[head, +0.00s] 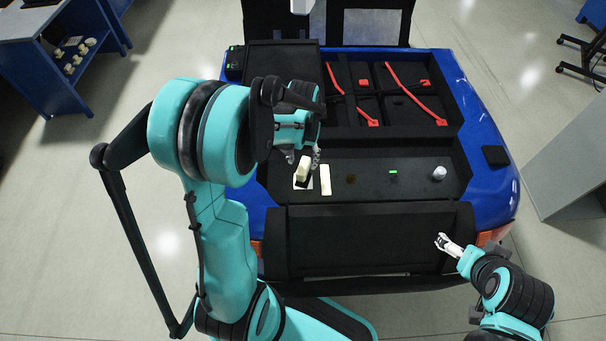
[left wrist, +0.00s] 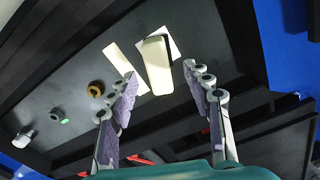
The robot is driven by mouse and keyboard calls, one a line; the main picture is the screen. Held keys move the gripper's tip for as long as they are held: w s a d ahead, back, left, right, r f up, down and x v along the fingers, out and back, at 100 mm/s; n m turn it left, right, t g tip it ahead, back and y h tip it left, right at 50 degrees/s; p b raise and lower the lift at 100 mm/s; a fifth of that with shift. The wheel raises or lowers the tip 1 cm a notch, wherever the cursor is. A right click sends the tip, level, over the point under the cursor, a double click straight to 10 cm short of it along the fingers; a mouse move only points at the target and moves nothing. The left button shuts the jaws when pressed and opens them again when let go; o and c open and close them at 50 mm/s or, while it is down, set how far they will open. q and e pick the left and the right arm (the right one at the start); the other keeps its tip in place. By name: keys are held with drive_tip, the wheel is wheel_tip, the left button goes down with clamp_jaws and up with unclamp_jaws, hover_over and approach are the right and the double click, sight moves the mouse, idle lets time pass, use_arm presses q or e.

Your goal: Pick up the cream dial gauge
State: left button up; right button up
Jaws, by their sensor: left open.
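A cream block with a dark side, seemingly the cream dial gauge (head: 304,167), stands on a white card on the black work surface; its dial face cannot be made out. In the left wrist view the cream gauge (left wrist: 157,64) lies just beyond and between my fingertips. My left gripper (head: 303,157) is open and empty close above it, apart from it as far as I can see. The open fingers also show in the left wrist view (left wrist: 161,75). My right gripper (head: 443,241) is over the front right edge, away from the gauge; its jaw state is unclear.
A flat cream strip (head: 325,180) lies close beside the gauge. A brown ring (head: 351,179), a small green-lit item (head: 393,172) and a grey-white knob (head: 439,173) sit farther right. Behind is a black compartment tray with red straps (head: 401,87).

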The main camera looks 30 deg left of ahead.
sight(303, 165)
use_arm(q)
wheel_tip(303, 165, down, 6)
drive_tip(key=b, duration=0.2)
drive_tip(key=shift+w+r+b, duration=0.1)
drive_tip(key=shift+b, duration=0.2)
drive_tip(key=shift+d+r, duration=0.1)
drive_tip(key=shift+c, duration=0.3)
clamp_jaws()
